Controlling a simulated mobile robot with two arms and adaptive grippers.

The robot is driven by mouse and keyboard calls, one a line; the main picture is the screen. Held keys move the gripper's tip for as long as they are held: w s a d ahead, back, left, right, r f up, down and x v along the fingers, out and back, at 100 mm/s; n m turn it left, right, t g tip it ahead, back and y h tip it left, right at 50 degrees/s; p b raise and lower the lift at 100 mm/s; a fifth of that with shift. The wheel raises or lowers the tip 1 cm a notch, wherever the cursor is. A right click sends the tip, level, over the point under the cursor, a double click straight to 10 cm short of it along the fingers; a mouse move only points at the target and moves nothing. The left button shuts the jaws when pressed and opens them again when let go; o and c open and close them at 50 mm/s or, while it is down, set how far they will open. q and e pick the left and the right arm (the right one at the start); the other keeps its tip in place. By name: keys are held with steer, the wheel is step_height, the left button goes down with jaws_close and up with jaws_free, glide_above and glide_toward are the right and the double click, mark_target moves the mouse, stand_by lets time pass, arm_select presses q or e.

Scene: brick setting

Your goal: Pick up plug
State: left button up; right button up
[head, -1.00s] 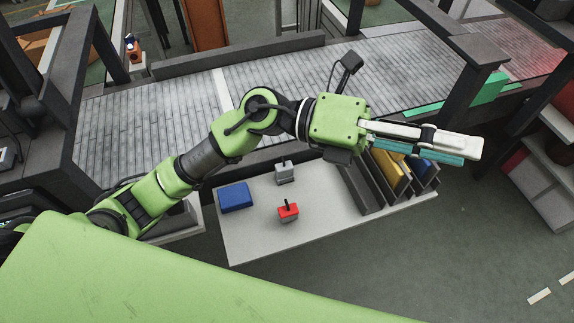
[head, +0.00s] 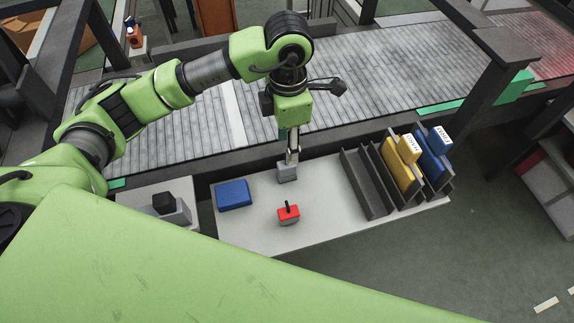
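A small grey block (head: 287,174) stands at the back of the white table. It had a short dark stem on top earlier; that top is now hidden by my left gripper. A red-topped block (head: 288,215) with a short black stem stands nearer the front. Either could be the plug; I cannot tell which. My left gripper (head: 291,159) points down directly over the grey block, its tips at or just above the block's top. Whether its fingers are apart or closed on the stem is not clear. My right gripper is out of view.
A blue box (head: 234,194) sits left of the blocks on the white table (head: 250,236). A dark rack (head: 366,183) with yellow and blue binders stands at the right. A conveyor (head: 365,80) runs behind. The table's front middle is clear.

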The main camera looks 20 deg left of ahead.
mark_target(287, 166)
arm_select(q)
step_height(287, 166, down, 4)
steer(key=shift+f+p, duration=0.2)
steer(key=shift+p, duration=0.1)
step_height(287, 166, down, 4)
steer(key=shift+a+f+p, duration=0.1)
steer(key=shift+a+p, duration=0.05)
steer(key=shift+p, duration=0.85)
steer(key=shift+f, duration=0.55)
jaws_close()
